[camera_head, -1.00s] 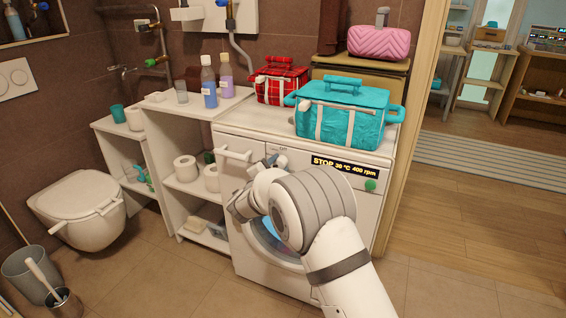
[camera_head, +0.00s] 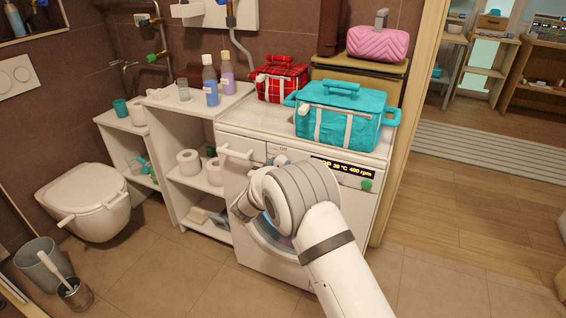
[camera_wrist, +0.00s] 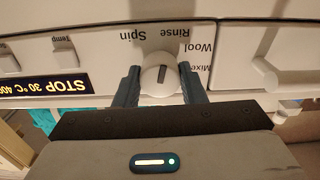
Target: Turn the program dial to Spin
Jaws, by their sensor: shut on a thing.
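The wrist view is upside down and shows the white program dial (camera_wrist: 152,82) with a dark pointer line. The labels Spin (camera_wrist: 132,36), Rinse, Wool and a partly hidden one starting "Mixe" surround it. The line runs nearly upright in the picture, about toward Rinse. My gripper (camera_wrist: 160,80) has one dark finger on each side of the dial and is shut on it. In the head view my arm hides the dial. The display (camera_wrist: 58,86) reads STOP, 30 °C.
A turquoise bag (camera_head: 343,118) and a red plaid bag (camera_head: 280,80) sit on top of the machine. A detergent drawer handle (camera_head: 236,152) sticks out at upper left, and a green button (camera_head: 366,185) sits at right. Shelves with toilet paper stand to the left.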

